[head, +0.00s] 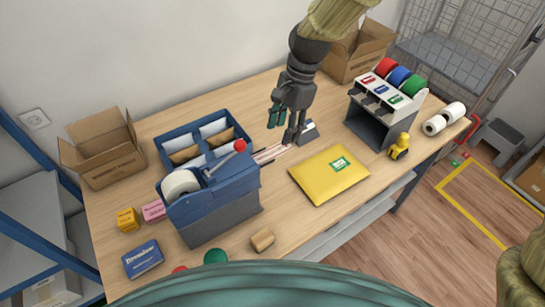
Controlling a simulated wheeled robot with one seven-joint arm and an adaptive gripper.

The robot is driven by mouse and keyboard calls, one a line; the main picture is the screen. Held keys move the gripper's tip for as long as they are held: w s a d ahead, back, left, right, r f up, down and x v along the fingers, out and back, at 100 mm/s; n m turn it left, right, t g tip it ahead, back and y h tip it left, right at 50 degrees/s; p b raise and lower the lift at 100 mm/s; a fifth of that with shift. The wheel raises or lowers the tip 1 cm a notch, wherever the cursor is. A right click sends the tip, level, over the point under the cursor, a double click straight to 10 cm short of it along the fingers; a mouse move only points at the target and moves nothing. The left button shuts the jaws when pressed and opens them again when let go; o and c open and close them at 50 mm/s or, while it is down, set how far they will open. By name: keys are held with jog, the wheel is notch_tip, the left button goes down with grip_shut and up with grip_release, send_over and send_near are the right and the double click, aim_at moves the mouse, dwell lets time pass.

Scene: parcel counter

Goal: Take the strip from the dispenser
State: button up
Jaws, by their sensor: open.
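The blue-grey dispenser (226,205) stands at the left of the counter, with a white roll (180,185) in it and a red-knobbed lever on top. A pale strip (268,154) sticks out of its right side over the counter. My gripper (282,130) points down, open, with its fingers apart just beyond the strip's outer end. One finger seems close to the strip's end; I cannot tell whether they touch. Nothing shows between the fingers.
A small grey block (309,134) stands just right of my gripper. A yellow parcel (329,174) lies in front. A blue divided tray (166,146) stands behind the dispenser. A rack with red, blue and green rolls (366,118) stands at right. Cartons stand at the back.

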aim_at(279, 149)
jog(key=w+f, duration=0.1)
jog(key=w+f+b, duration=0.1)
jog(key=f, duration=0.1)
jog(key=shift+w+f, duration=0.15)
jog(key=shift+w, duration=0.15)
jog(key=shift+s+f+b, duration=0.35)
jog(key=shift+f+b, duration=0.2)
jog(key=shift+b, duration=0.2)
jog(key=s, duration=0.2)
jog(key=shift+s+a+f, duration=0.2)
jog(key=shift+s+f, duration=0.15)
jog(key=shift+s, duration=0.05)
jog(key=shift+w+a+f, duration=0.2)
jog(key=shift+w+f, duration=0.85)
jog(key=shift+f, duration=0.15)
jog(key=shift+s+r, duration=0.35)
jog(key=shift+s, duration=0.35)
jog(key=shift+c, duration=1.3)
jog(key=shift+w+f, duration=0.1)
jog(key=shift+w, duration=0.1)
jog(key=shift+c, duration=1.1)
jog(key=shift+w+f, duration=0.1)
jog(key=shift+w, duration=0.1)
jog(key=shift+s, duration=0.2)
